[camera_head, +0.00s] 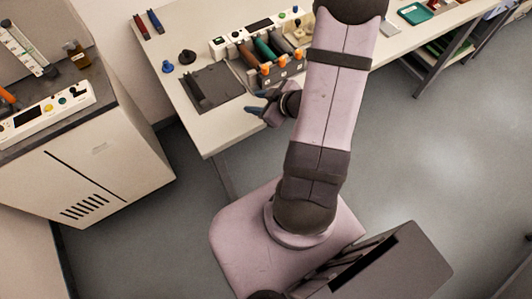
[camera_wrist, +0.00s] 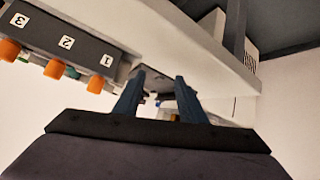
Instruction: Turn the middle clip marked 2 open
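The middle orange clip (camera_wrist: 54,69) sits beside the label 2 (camera_wrist: 66,42) on a dark grey strip in the wrist view. The clips marked 3 (camera_wrist: 9,50) and 1 (camera_wrist: 95,86) flank it. In the head view the clips show as a small orange row on the printer's front, with the middle clip (camera_head: 283,58) between the other two. My gripper (camera_wrist: 160,78) is open and empty, its two blue fingers apart. In the head view my gripper (camera_head: 254,101) is over the table's front edge, left of and nearer than the clips. It touches no clip.
The printer (camera_head: 231,48) holds several coloured rolls. A dark flat plate (camera_head: 212,86) lies left of my gripper. A white cabinet (camera_head: 97,158) stands at left. Open floor lies right of my arm.

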